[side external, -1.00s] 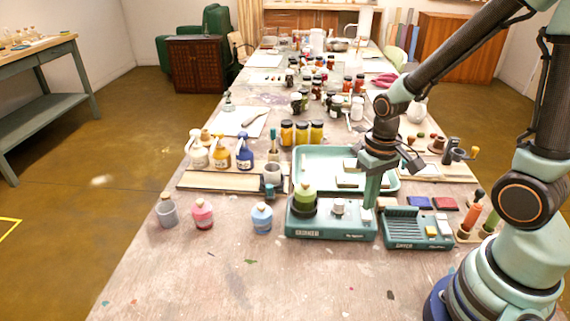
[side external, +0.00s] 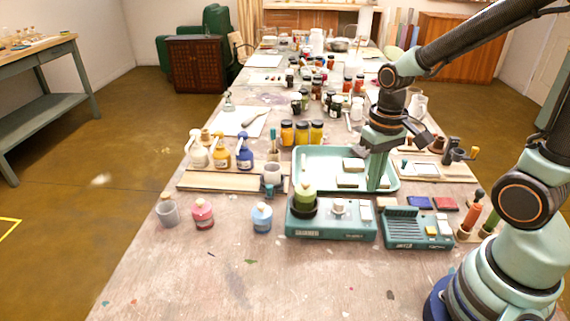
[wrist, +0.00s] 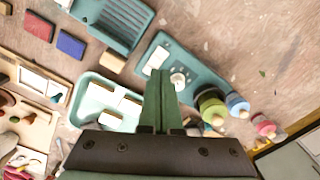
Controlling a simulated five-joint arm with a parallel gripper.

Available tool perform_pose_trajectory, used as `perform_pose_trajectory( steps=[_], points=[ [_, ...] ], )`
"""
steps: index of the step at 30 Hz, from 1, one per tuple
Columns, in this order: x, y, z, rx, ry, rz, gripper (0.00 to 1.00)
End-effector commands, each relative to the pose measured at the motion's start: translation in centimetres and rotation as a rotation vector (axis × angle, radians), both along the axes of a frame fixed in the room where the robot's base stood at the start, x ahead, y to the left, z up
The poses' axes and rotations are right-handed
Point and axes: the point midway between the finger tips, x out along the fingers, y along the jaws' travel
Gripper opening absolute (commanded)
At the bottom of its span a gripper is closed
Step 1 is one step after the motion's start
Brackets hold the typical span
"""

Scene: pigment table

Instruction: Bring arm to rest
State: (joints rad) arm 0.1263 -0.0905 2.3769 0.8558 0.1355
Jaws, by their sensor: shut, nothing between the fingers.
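My gripper (side external: 377,188) is shut and empty. In the side view it points down over the right part of the pale green tray (side external: 312,154), which holds several white blocks (side external: 352,165). In the wrist view the shut fingers (wrist: 159,85) lie between the tray (wrist: 88,112) and the green device (wrist: 190,66). That device, in the side view the teal base (side external: 330,227), carries a green-topped jar (side external: 304,197). I cannot tell the exact height of the fingertips above the tray.
A slotted teal rack (side external: 415,230) stands front right, with blue and red pads (side external: 445,203) behind it. Pump bottles (side external: 244,152) stand on a board at left. Small stoppered jars (side external: 203,214) stand front left. The front of the table (side external: 250,285) is clear.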

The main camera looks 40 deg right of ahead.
Motion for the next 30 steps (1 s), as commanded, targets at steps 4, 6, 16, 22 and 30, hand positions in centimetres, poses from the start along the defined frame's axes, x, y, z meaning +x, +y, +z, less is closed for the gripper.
perform_pose_trajectory(
  steps=[4, 6, 16, 22, 30],
  points=[
    [0.1, 0.1, 0.4, -0.002, -0.015, 0.007, 0.00],
    [0.3, 0.3, 1.2, -0.006, -0.045, 0.022, 0.00],
    [0.9, 2.4, 8.5, -0.042, -0.331, 0.173, 0.00],
    [0.5, 3.3, 11.4, -0.060, -0.455, 0.238, 0.00],
    [0.3, 3.6, 12.1, -0.065, -0.489, 0.257, 0.00]
  ],
)
